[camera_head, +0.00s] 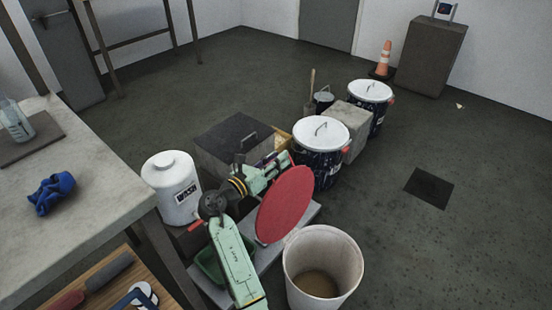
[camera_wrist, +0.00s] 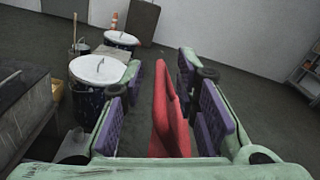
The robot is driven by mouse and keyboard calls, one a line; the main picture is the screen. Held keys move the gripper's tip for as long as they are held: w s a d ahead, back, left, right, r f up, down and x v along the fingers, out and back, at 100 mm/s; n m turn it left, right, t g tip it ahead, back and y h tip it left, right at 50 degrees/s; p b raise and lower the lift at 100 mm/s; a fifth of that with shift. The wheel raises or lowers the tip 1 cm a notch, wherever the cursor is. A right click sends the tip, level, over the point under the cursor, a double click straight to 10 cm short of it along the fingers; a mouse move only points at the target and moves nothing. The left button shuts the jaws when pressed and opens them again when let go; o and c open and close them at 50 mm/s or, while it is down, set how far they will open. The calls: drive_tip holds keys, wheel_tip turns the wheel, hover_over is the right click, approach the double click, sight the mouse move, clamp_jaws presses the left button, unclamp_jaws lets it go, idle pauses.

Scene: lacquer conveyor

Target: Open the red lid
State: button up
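The red lid (camera_head: 285,205) is a round disc standing steeply tilted, almost on edge, above a low grey slab (camera_head: 300,222). Its broad face shows in the head view; whether it is hinged to a container is hidden. My gripper (camera_head: 279,163) is at the lid's upper left, close beside it. In the wrist view, the purple-padded fingers of my gripper (camera_wrist: 160,95) are apart. The red lid (camera_wrist: 170,112) shows as a narrow upright shape between them, nearer the right finger. A gap shows on its left side, so I see no firm grip.
An open pale bucket (camera_head: 322,270) with brown contents stands right of the lid. A white WASH jug (camera_head: 172,188), a dark grey box (camera_head: 232,142) and white-lidded drums (camera_head: 321,134) stand around. A workbench (camera_head: 100,200) is at left. The floor at right is mostly clear.

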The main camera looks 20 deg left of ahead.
drive_tip(key=shift+c, duration=0.3)
clamp_jaws()
idle(0.6)
